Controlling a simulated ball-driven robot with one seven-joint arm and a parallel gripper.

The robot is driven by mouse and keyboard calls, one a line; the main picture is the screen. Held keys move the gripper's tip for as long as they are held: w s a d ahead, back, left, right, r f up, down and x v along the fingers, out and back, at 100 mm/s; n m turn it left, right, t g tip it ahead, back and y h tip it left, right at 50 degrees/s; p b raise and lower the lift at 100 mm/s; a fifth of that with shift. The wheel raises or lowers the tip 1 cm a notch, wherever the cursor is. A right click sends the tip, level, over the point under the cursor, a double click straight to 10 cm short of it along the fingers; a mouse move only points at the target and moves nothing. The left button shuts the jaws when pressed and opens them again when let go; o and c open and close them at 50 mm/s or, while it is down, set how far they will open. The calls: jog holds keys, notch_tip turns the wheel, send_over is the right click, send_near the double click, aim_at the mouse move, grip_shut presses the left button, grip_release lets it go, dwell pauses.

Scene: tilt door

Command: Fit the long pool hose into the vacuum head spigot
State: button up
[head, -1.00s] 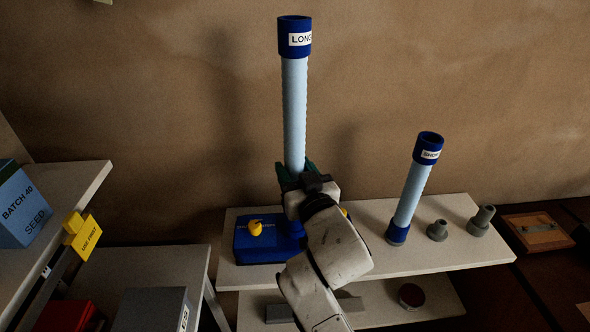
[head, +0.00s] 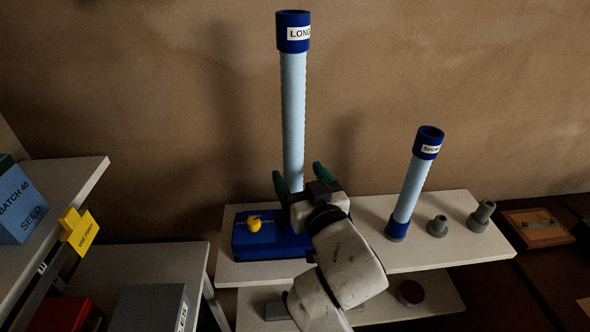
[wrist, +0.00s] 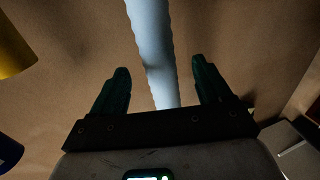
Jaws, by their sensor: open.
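The long hose (head: 293,120) is a light blue ribbed tube with a dark blue cuff labelled "LONG" on top. It stands upright at the blue vacuum head (head: 262,243); its lower end is hidden behind my gripper, so I cannot tell how it sits in the spigot. My gripper (head: 298,178) is open, with green fingers on either side of the hose in the picture. In the wrist view the hose (wrist: 152,50) runs between the spread fingers (wrist: 162,80), with clear gaps on both sides.
The short hose (head: 414,185) stands upright to the right on the same pale shelf (head: 450,212). Two grey fittings (head: 437,226) (head: 481,216) stand beside it. A yellow knob (head: 254,223) is on the vacuum head. A seed box (head: 20,205) and a yellow tag (head: 79,232) are at left.

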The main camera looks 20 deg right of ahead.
jog(key=s+b, duration=0.1)
jog(key=s, duration=0.6)
jog(key=shift+a, duration=0.2)
